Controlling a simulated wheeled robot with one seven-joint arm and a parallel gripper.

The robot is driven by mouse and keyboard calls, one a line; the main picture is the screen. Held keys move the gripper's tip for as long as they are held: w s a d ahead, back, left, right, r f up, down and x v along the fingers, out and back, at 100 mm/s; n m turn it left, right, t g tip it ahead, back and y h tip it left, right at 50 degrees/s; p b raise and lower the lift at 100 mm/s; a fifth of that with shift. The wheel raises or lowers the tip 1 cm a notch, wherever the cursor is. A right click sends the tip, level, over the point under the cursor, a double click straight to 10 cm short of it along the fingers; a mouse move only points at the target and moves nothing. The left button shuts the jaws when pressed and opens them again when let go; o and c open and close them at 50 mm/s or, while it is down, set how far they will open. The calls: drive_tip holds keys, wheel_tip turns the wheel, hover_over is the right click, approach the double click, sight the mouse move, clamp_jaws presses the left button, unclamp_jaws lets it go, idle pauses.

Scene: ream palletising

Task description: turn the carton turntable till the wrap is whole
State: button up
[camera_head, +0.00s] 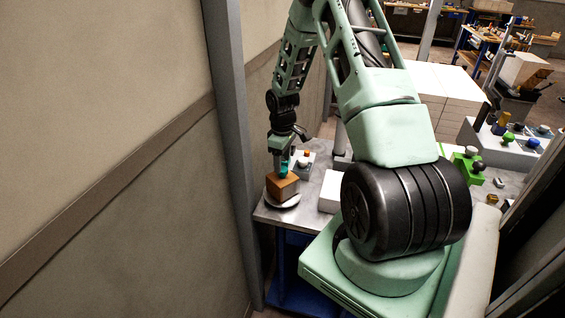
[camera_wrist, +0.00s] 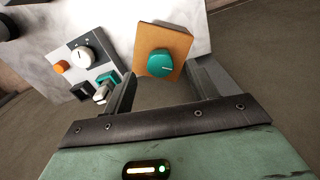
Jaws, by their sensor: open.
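A brown carton (camera_head: 282,187) sits on a round pale turntable (camera_head: 285,201) near the table's front left corner. In the wrist view the carton (camera_wrist: 180,42) has a teal knob (camera_wrist: 160,63) with a white mark on its top. My gripper (camera_wrist: 158,84) is open, its two dark fingers spread near the knob with a gap between them. In the head view my gripper (camera_head: 281,164) is just above the carton, and part of the knob shows below it. I cannot tell whether the fingers touch the knob. The turntable is hidden in the wrist view, and no wrap can be made out.
A control box (camera_wrist: 78,65) with a white dial, an orange button and a teal-and-white switch stands beside the carton. A white block (camera_head: 331,190) is on the table right of the turntable. A grey post (camera_head: 232,140) and a wall stand close on the left.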

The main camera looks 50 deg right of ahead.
sight(282, 181)
drive_tip(key=shift+f, duration=1.45)
clamp_jaws()
drive_tip(key=shift+m, duration=0.3)
